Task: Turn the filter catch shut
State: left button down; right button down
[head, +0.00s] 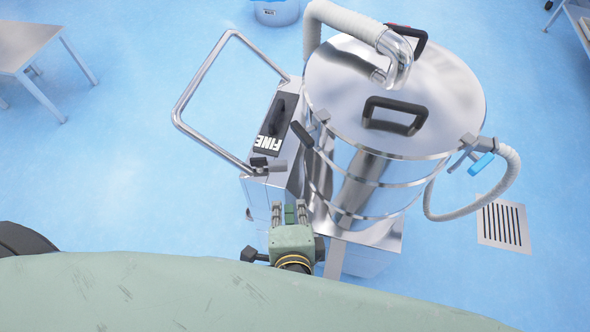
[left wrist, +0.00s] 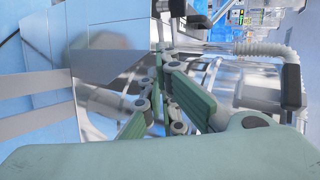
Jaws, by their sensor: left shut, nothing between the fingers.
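A steel vacuum drum (head: 400,95) with a domed lid stands on a wheeled frame. A dark lever (head: 302,133) sticks out at the left of its upper rim; I cannot tell for sure that this is the filter catch, or whether it is turned shut. Another small dark lever (head: 266,163) sits at the base of the push handle. My left gripper (head: 289,207) is below both levers in the picture, beside the drum, shut and empty. In the left wrist view its green fingers (left wrist: 165,95) show before shiny metal. My right gripper is not in view.
A steel box (head: 262,195) with a FINE label (head: 269,143) stands left of the drum. A push handle (head: 178,105) rises beyond it. A pale hose (head: 510,175) loops at right. A floor grate (head: 504,224) and table (head: 25,42) stand apart; blue floor is clear at left.

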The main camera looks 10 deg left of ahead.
pick_arm(q)
jog(key=p, duration=0.2)
send_near(287, 179)
jog(key=x, duration=0.5)
jog(key=shift+r, duration=0.25)
jog(key=w, duration=0.1)
jog(key=w+p, duration=0.1)
jog(key=shift+w+a, duration=0.25)
jog(key=shift+a, duration=0.15)
jog(key=shift+w+a+f, duration=0.15)
jog(key=shift+w+a, duration=0.1)
jog(key=shift+w, duration=0.45)
